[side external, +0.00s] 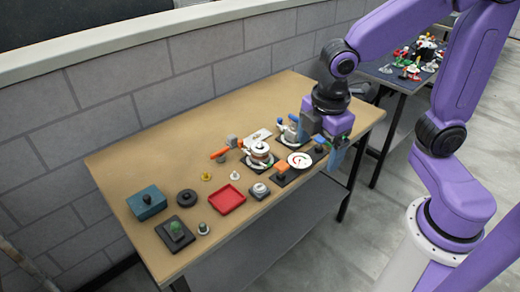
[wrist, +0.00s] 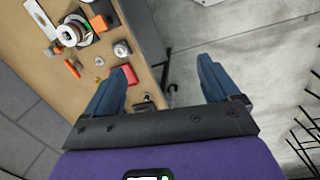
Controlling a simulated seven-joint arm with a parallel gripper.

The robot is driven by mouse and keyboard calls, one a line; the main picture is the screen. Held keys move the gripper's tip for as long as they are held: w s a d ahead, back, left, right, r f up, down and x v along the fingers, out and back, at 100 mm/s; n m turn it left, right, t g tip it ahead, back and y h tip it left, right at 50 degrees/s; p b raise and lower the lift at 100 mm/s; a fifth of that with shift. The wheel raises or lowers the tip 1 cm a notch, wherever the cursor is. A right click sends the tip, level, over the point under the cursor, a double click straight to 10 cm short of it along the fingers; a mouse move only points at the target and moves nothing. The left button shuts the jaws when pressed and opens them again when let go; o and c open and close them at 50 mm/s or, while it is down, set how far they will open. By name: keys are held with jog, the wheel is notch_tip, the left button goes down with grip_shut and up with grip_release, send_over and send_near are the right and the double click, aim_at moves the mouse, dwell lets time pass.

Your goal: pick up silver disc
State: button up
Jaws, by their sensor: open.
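The silver disc (side external: 260,188) appears to be the small round silver piece on a dark square base, near the table's front edge in the side view. What looks like the same disc shows in the wrist view (wrist: 122,48), left of the fingers. My gripper (side external: 322,148) has blue fingers and hangs at the right end of the table, to the right of the disc and apart from it. In the wrist view my gripper (wrist: 165,70) is open, with only the table edge and floor between its fingers.
A red tray (side external: 227,199) lies left of the disc, and an orange block (side external: 282,168) on a dark base stands right of it. A round stacked part (side external: 260,152) is behind. A teal box (side external: 146,202) sits far left. A second table (side external: 398,77) stands behind right.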

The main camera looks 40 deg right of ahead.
jog(key=w+f+n+h, duration=0.15)
jog(key=w+n, duration=0.25)
jog(key=w, duration=0.9)
jog(key=n+h, duration=0.2)
jog(key=n, duration=0.1)
send_near(259, 145)
jog(key=shift+t, duration=0.3)
jog(key=shift+s+x, duration=0.1)
jog(key=shift+x, duration=2.3)
jog(key=shift+s+x, duration=0.15)
jog(key=shift+x, duration=2.3)
jog(key=c, duration=1.2)
